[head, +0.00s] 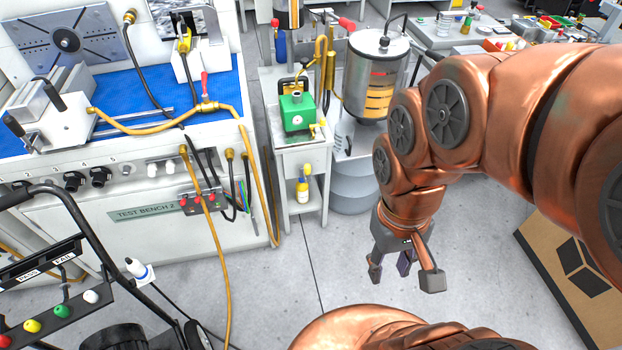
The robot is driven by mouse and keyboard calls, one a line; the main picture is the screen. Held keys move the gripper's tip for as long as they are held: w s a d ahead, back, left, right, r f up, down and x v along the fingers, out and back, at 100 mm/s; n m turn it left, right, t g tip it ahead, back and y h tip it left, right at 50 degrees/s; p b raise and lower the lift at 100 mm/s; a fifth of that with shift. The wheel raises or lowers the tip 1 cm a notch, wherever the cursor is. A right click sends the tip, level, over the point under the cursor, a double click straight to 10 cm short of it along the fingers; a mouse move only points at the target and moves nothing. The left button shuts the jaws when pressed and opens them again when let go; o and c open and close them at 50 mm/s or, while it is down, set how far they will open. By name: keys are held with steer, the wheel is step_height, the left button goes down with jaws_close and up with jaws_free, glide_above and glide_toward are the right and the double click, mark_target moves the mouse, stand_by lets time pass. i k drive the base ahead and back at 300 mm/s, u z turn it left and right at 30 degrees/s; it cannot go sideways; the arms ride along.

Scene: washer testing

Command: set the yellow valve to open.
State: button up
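My gripper (405,268) hangs from my copper-coloured arm over the grey floor, right of centre. Its fingers are spread and nothing is between them. I cannot tell for sure which part is the yellow valve. A yellow fitting (184,42) stands on a white block at the back of the test bench. The handle position of either is too small to read.
The test bench (140,215) with a blue mat and yellow hoses fills the left. A red-handled valve (205,86) sits on its hose. A metal tank (375,75) stands behind my arm. A cardboard box (570,270) lies right. Black cart rails (85,235) stand front left.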

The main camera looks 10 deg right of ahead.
mark_target(307, 168)
steer(key=i, duration=0.9)
steer(key=u, duration=0.75)
